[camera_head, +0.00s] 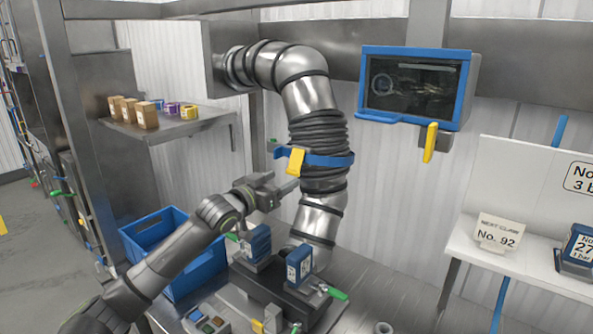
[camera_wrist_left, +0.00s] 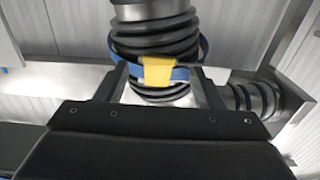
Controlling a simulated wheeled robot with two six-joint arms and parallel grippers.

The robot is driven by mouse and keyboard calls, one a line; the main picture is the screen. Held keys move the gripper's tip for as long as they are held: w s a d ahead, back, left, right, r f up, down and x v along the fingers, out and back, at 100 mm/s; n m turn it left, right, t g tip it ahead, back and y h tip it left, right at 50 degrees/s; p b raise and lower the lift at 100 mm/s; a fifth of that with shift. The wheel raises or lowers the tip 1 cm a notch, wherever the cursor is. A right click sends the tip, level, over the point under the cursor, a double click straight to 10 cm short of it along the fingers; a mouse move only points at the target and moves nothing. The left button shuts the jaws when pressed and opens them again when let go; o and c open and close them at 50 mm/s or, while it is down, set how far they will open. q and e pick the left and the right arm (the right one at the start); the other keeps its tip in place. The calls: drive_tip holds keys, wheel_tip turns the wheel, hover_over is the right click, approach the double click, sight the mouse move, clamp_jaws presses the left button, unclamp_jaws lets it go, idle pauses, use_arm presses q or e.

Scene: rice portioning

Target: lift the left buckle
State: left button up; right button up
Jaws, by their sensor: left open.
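A yellow buckle (camera_head: 296,161) sits on a blue band (camera_head: 330,160) around the black ribbed sleeve of a metal pipe. My left gripper (camera_head: 287,188) is just below and left of the buckle, pointing at the pipe. In the left wrist view the buckle (camera_wrist_left: 158,73) appears between the two spread fingers of my left gripper (camera_wrist_left: 162,88), and the blue band (camera_wrist_left: 196,68) runs behind it. The fingers look empty; whether they touch the buckle I cannot tell. My right gripper is not in view.
A blue-framed screen (camera_head: 415,85) with a yellow handle (camera_head: 430,142) hangs right of the pipe. A blue bin (camera_head: 150,235) stands behind my left forearm. Small blue devices (camera_head: 299,266) stand below the pipe. A shelf (camera_head: 190,128) holds several small boxes.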

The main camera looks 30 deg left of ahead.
sight(291, 174)
use_arm(q)
drive_tip(key=w, duration=0.5)
drive_tip(key=w+p, duration=0.1)
drive_tip(key=w, duration=0.1)
drive_tip(key=shift+w+d, duration=0.25)
drive_tip(key=shift+d, duration=0.1)
clamp_jaws()
